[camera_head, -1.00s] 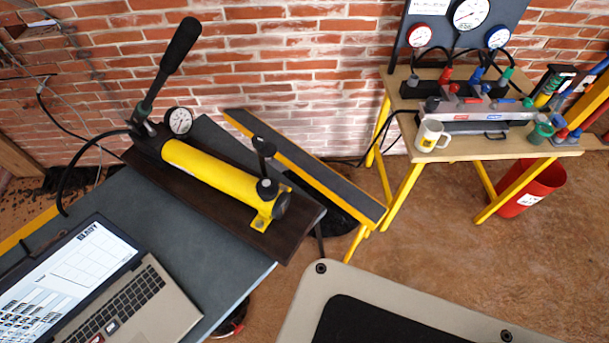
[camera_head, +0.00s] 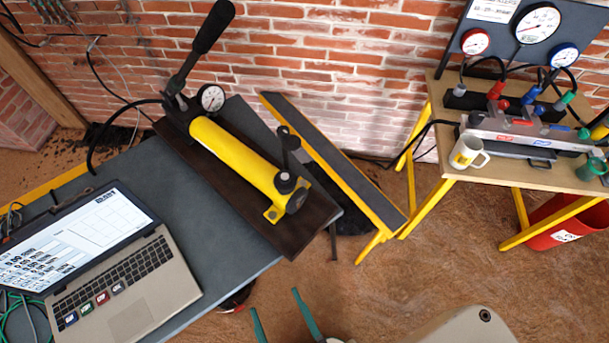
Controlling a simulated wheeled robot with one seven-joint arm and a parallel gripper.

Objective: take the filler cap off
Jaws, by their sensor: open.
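A yellow hand pump (camera_head: 232,152) lies on a dark wooden board (camera_head: 295,242) on the grey bench. A black round cap-like fitting (camera_head: 287,184) sits on top of its near end, with a small black upright handle (camera_head: 287,142) rising by it. I cannot tell for sure which black part is the filler cap. My gripper (camera_head: 274,303) shows at the bottom edge as two teal fingers, apart and empty. It is below the pump in the picture, clear of it and of the bench edge.
The pump's long black lever (camera_head: 200,45) rises at its far end beside a gauge (camera_head: 212,98). An open laptop (camera_head: 120,265) lies at the left. A narrow sloping yellow-edged plank (camera_head: 345,170) stands right of the pump. A mug (camera_head: 467,153) stands on the wooden table (camera_head: 490,172).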

